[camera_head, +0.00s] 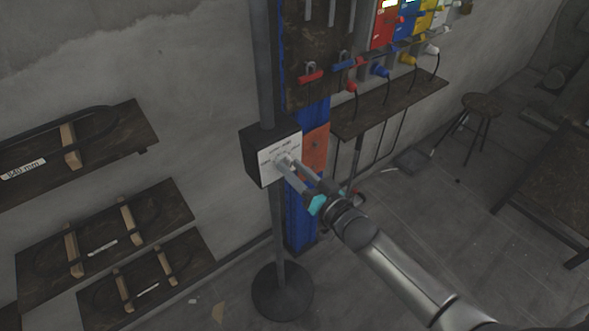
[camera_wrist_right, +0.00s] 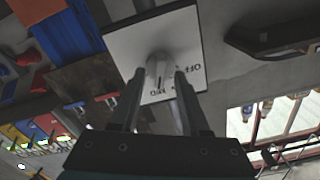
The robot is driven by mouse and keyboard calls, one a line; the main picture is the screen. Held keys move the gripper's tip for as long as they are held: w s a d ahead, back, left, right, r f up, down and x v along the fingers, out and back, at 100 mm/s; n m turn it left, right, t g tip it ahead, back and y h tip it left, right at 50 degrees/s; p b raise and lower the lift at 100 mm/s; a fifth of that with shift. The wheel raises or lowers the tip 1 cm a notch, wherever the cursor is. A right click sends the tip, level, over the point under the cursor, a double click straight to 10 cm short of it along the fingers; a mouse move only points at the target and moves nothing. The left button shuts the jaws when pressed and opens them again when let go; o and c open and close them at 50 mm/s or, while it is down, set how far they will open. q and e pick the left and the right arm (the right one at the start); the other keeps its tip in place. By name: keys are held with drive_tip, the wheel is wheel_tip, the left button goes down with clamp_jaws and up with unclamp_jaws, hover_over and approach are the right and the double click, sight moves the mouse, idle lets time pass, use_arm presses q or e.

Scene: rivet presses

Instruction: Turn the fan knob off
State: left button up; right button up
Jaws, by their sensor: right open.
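The fan knob (camera_wrist_right: 158,68) is a grey knob on a white panel with dark lettering. The panel (camera_head: 266,170) is the front of a dark box (camera_head: 253,151) on a grey pole stand. My right gripper (camera_head: 283,164) is at the panel, with its fingertips at the knob in the head view. In the right wrist view the gripper (camera_wrist_right: 159,74) is open, with one finger on each side of the knob. I cannot tell whether the fingers touch it. The gripper and fingers partly hide the knob and some lettering. My left gripper is not in view.
The stand has a round dark base (camera_head: 282,291) on the floor. Wall shelves (camera_head: 150,215) are at the left. A blue post (camera_head: 299,222) is just behind the stand. A workbench (camera_head: 395,108) with coloured plugs and a stool (camera_head: 481,105) are to the right.

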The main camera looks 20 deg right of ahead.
clamp_jaws()
idle(0.5)
drive_tip(key=n, duration=0.4)
drive_tip(key=shift+a+n+p, duration=0.1)
drive_tip(key=shift+n+p, duration=0.3)
drive_tip(key=n, duration=0.4)
drive_tip(key=shift+s+a, duration=0.1)
drive_tip(key=shift+a+f+n+b, duration=0.1)
drive_tip(key=shift+n+b, duration=0.15)
drive_tip(key=shift+n, duration=2.05)
drive_tip(key=shift+f+n+b, duration=0.1)
drive_tip(key=shift+n+b, duration=0.15)
drive_tip(key=shift+n, duration=2.05)
